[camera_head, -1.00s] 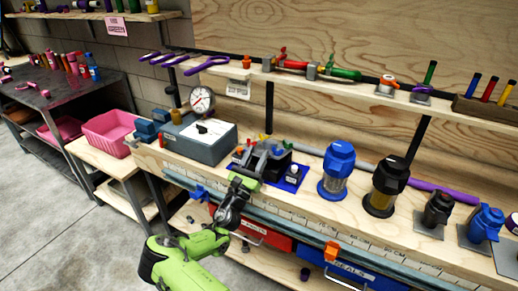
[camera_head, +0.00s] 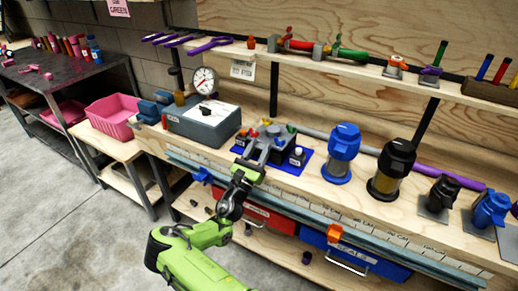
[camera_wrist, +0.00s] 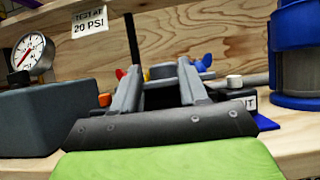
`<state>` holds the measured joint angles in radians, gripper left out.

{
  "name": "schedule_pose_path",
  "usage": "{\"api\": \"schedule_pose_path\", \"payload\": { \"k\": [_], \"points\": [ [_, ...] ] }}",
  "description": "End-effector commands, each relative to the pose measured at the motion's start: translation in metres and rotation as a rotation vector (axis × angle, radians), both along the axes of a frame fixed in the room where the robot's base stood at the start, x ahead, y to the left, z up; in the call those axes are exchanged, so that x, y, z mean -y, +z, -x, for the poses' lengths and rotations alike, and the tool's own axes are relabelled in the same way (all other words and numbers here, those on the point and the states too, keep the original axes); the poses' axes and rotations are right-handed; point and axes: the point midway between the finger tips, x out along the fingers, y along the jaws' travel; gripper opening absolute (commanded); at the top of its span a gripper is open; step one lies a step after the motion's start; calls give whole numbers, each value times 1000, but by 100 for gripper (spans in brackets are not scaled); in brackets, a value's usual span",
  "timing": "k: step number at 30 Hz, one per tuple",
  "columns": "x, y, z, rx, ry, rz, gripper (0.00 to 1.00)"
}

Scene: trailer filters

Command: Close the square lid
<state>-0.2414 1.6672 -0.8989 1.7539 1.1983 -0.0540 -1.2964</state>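I cannot clearly make out a square lid. A grey box (camera_head: 203,124) with a flat white top panel sits on the bench, left of my gripper; its side also shows in the wrist view (camera_wrist: 45,120). My gripper (camera_head: 262,148) is in front of a dark block on a blue mat (camera_head: 302,168), with coloured knobs on top. In the wrist view my gripper (camera_wrist: 161,82) has its two grey fingers apart with nothing visibly held between them. The fingers and palm hide much of the block. I cannot tell whether they touch it.
A pressure gauge (camera_head: 204,81) stands behind the grey box. A blue filter (camera_head: 343,142) and a black filter (camera_head: 391,170) stand to the right. A shelf (camera_head: 345,65) runs above the bench. A pink bin (camera_head: 108,120) is at left.

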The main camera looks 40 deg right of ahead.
Motion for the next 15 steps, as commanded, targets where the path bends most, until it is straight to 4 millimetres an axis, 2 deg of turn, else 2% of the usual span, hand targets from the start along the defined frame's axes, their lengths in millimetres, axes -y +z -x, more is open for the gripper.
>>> {"api": "schedule_pose_path", "payload": {
  "k": [1,5,12,15],
  "points": [
    [1,-4,0,-3,0,-10,50],
    [1,-3,0,-2,0,-7,68],
    [0,-1,0,-1,0,-2,68],
    [-7,-4,1,-2,2,-3,68]
  ]
}}
